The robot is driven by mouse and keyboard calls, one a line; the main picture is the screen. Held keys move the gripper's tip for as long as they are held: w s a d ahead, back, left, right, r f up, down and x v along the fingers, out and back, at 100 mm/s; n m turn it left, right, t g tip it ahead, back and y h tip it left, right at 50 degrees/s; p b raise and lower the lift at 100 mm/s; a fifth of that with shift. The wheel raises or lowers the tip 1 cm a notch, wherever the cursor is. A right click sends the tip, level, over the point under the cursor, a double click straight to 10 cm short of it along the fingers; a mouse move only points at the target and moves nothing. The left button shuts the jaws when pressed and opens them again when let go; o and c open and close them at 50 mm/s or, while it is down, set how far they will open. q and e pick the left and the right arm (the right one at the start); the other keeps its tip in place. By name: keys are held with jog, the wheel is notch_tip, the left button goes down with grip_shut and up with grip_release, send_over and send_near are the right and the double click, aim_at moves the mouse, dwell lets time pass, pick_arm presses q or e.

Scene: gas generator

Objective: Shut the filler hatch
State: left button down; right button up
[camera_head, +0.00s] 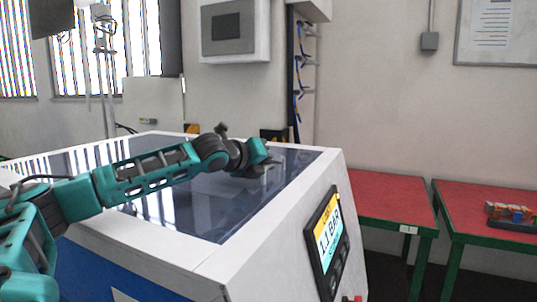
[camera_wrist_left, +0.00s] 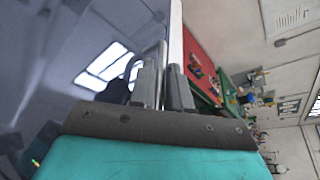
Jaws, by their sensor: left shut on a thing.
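The filler hatch looks like the dark glossy panel (camera_head: 195,205) in the white top of the generator (camera_head: 215,268). It appears to lie about level with the white frame, but I cannot tell whether it is fully shut. My left arm reaches over it from the left. My left gripper (camera_head: 262,168) is low over the panel's far right part. In the left wrist view its fingers (camera_wrist_left: 164,88) are closed around a thin metal bar, apparently the handle (camera_wrist_left: 162,55), beside the glossy panel (camera_wrist_left: 55,60). My right gripper is not in view.
A display (camera_head: 329,238) is on the generator's right face. Red-topped tables (camera_head: 385,205) with green frames stand to the right, one holding a small colourful object (camera_head: 511,215). A grey-screened box (camera_head: 232,28) hangs on the wall behind.

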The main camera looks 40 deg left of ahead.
pick_arm(q)
jog(key=shift+d+f, duration=0.25)
jog(key=shift+f, duration=0.15)
jog(key=c, duration=1.2)
grip_release()
jog(key=shift+o, duration=0.2)
jog(key=shift+r, duration=0.1)
jog(key=shift+s+a, duration=0.1)
jog(key=shift+s+r, duration=0.15)
jog(key=shift+s, duration=0.2)
jog(key=v, duration=1.2)
